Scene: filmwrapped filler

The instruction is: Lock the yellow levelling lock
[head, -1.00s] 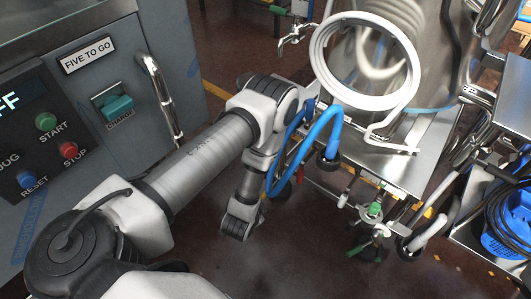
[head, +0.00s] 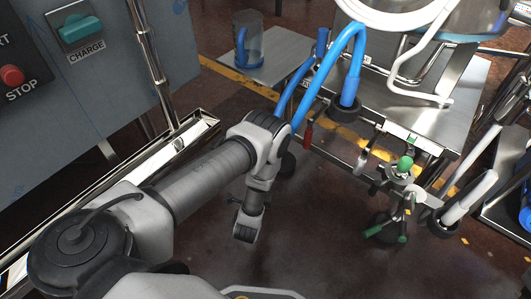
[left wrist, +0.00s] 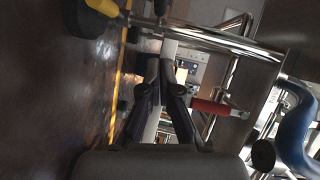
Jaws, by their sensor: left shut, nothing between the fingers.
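A yellow part (left wrist: 103,8), likely the levelling lock, shows at the top left edge of the left wrist view beside a round black foot (left wrist: 92,18). It is cut off by the frame, and I cannot tell its position. I cannot make it out in the head view. My left gripper (left wrist: 163,82) is shut and empty in the left wrist view, apart from the yellow part, which lies up and to the left. In the head view my left arm reaches over the floor, and its fingers are not clearly visible. My right gripper is not in view.
A red handle (head: 308,133) hangs under the steel frame; a red handle also shows in the left wrist view (left wrist: 208,107). A blue hose (head: 325,75) loops above it. A green-knobbed valve stand (head: 404,165) is to the right, a grey cabinet (head: 95,110) left. Floor between is clear.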

